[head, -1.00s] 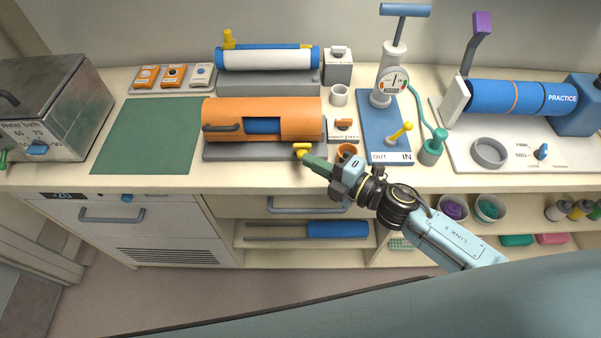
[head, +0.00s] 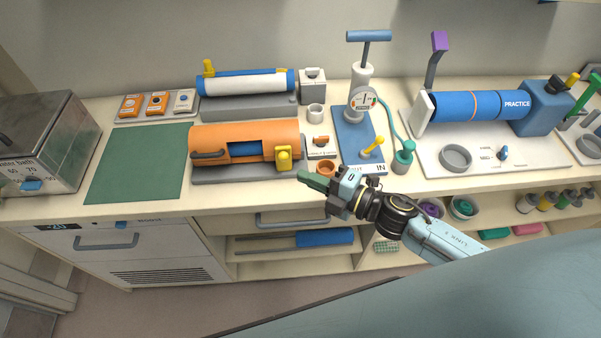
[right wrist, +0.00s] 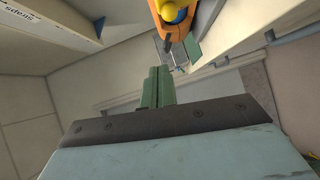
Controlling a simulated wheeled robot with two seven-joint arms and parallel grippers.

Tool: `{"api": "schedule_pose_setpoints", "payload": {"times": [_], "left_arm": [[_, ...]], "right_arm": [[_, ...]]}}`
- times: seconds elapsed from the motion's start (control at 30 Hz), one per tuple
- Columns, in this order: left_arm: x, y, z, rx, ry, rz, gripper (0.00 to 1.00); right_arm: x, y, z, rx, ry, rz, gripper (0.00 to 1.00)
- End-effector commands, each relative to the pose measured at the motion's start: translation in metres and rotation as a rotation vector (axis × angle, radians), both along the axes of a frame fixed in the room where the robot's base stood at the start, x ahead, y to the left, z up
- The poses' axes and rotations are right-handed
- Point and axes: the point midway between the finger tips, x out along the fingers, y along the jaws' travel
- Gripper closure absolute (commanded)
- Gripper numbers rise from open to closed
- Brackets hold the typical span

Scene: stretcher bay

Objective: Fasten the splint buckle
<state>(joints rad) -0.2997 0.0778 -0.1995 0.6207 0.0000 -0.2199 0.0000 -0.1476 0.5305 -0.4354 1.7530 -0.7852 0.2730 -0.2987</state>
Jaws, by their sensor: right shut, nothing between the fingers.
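The orange splint (head: 245,137) lies on a grey base on the counter, with a blue roll (head: 245,149) showing through its front opening. Its yellow buckle (head: 284,161) sits at the right end of its front, as an upright plate with a round knob, against the orange shell. My right gripper (head: 305,178) is shut and empty, just right of and in front of the buckle, with a small gap between them. In the right wrist view its green fingers (right wrist: 157,85) are together, and the yellow buckle on the orange splint shows at the top edge. My left gripper is not in view.
An orange cup (head: 326,168) stands close to the right gripper. Behind it are a small box with an orange switch (head: 320,142) and a pump on a blue board (head: 352,150). A green mat (head: 143,163) lies clear at left. The counter's front edge is below.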

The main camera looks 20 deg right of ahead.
Motion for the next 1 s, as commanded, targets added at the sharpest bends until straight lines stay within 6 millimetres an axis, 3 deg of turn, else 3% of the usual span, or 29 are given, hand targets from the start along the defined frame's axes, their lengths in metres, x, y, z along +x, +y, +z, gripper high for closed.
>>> {"api": "schedule_pose_setpoints", "payload": {"times": [0.1, 0.4, 1.0], "left_arm": [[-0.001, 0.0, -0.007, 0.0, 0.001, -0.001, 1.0], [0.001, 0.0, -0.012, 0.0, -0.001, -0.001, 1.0], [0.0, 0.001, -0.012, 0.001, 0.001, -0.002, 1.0]], "right_arm": [[-0.021, -0.02, 0.005, -0.003, 0.004, 0.004, 1.0], [-0.047, -0.048, 0.019, 0.0, 0.003, 0.001, 1.0], [-0.05, -0.052, 0.022, 0.0, 0.001, 0.001, 1.0]]}}
